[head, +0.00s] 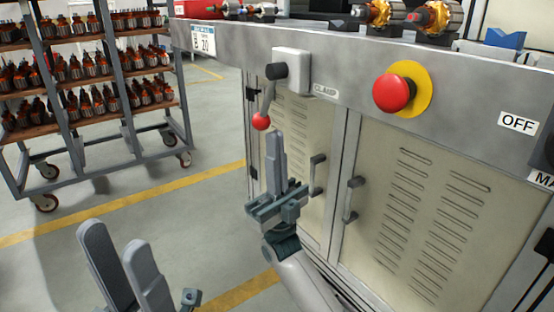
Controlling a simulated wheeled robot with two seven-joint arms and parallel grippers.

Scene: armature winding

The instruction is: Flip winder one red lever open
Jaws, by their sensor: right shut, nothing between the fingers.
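The red lever (261,121) is a grey rod with a red ball at its lower end. It hangs down, slightly slanted, from a dark pivot on a light switch box (292,70) on the winder's front panel. My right gripper (275,140) points up, its fingers together and empty, just below and slightly right of the red ball; I cannot tell if it touches. My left gripper (118,244) is at the lower left, over the floor, its two fingers apart with nothing seen between them.
A red emergency stop button (393,93) on a yellow ring sits right of the lever. Cabinet doors with handles (352,199) are below the panel. A wheeled rack (119,85) with several armatures stands at the left. The floor between rack and cabinet is clear.

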